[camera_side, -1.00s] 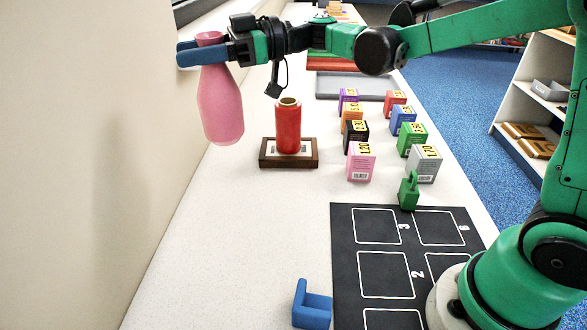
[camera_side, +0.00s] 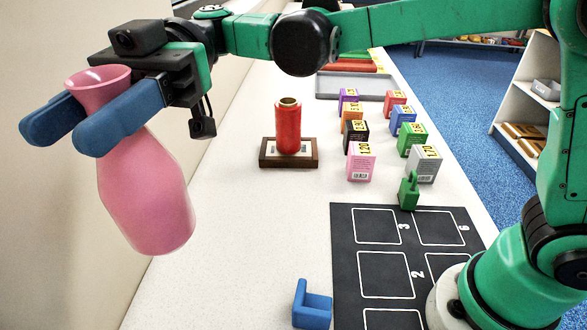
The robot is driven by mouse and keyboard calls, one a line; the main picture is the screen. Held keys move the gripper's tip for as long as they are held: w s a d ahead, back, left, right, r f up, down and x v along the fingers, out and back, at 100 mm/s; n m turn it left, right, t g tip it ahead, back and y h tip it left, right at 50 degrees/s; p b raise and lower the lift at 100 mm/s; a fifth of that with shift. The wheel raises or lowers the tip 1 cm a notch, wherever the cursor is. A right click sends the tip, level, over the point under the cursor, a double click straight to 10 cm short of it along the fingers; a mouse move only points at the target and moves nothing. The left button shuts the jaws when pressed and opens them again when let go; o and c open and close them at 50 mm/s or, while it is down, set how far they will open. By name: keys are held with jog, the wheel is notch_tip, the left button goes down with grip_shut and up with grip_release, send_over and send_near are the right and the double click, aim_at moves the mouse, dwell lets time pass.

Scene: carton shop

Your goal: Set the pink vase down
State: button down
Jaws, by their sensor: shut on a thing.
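The pink vase (camera_side: 146,195) hangs in the air at the left of the side view, slightly tilted, its base leaning to the right. My gripper (camera_side: 82,132) is shut on its neck, with one blue finger on each side just below the flared rim. The vase's bottom appears clear of the white table (camera_side: 235,235). How high it is above the table is hard to tell from this one view.
A red cylinder (camera_side: 288,128) stands on a brown framed base (camera_side: 270,153). Several small numbered cartons (camera_side: 361,165) stand behind a black mat (camera_side: 345,235) with white outlines. A blue bracket (camera_side: 311,308) lies at the front. The table's left-middle is clear.

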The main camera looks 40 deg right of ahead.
notch_tip(320, 180, down, 19)
dwell(0.4)
jog(key=shift+f, duration=0.1)
jog(key=shift+c, duration=2.1)
grip_release()
